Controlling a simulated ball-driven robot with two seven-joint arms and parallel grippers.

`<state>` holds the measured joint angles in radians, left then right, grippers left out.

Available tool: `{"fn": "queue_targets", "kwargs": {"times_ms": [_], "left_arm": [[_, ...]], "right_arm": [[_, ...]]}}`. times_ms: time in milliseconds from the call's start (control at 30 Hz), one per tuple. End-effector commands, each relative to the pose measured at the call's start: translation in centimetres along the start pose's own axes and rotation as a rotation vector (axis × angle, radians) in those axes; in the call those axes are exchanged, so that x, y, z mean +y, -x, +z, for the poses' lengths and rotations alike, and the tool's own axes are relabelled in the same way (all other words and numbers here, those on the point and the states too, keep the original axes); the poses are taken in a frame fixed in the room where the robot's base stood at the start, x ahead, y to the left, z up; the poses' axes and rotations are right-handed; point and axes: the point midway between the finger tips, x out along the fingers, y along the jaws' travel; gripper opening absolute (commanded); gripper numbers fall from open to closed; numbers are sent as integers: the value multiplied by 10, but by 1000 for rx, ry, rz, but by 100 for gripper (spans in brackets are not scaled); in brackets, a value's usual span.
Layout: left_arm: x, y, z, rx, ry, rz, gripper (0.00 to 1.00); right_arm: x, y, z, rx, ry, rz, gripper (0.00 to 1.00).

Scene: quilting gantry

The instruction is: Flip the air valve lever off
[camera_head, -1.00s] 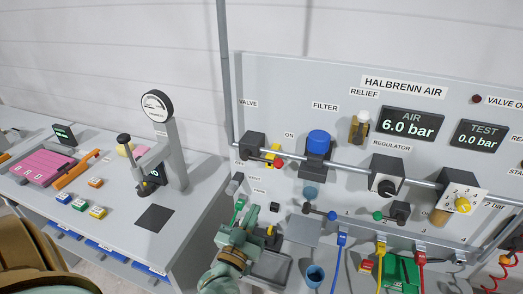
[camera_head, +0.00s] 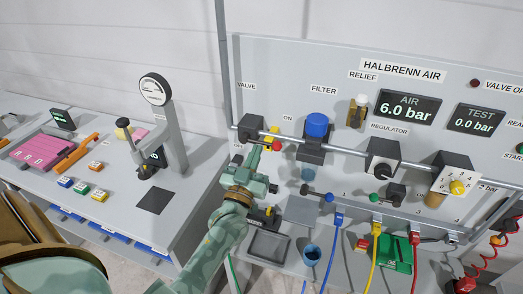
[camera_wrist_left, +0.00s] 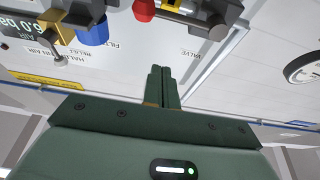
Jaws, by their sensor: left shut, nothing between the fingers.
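The air valve is a dark block (camera_head: 250,127) on the grey pipe, under the VALVE label at the left end of the panel. Its yellow lever (camera_head: 271,136) ends in a red knob (camera_head: 276,146), near the ON label. My left gripper (camera_head: 254,151) is shut and empty, its tips just below the valve and left of the knob; contact cannot be told. In the left wrist view the shut fingers (camera_wrist_left: 161,82) point towards the panel, and the red knob (camera_wrist_left: 144,10) shows beyond them at the top edge. My right gripper is out of view.
The blue-topped filter (camera_head: 317,126) and the regulator (camera_head: 382,158) are right of the valve on the pipe. The AIR display (camera_head: 409,108) reads 6.0 bar, the TEST display (camera_head: 476,119) 0.0 bar. A gauge stand (camera_head: 168,140) stands on the left bench.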

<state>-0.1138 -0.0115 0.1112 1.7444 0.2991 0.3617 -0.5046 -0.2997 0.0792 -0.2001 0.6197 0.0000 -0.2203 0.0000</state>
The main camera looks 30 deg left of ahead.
Motion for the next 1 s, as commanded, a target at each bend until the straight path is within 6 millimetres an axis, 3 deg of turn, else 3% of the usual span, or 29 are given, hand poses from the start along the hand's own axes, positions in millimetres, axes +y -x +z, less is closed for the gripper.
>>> {"fn": "queue_targets", "kwargs": {"times_ms": [133,233,400,1000], "left_arm": [[0,-33,1,3,0,-1,0],[0,-34,22,-1,-1,0,0],[-1,-38,37,-1,0,-1,0],[-1,-41,40,-1,-7,2,0]], "right_arm": [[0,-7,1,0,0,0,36],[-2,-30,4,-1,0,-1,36],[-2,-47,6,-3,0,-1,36],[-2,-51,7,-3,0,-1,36]]}}
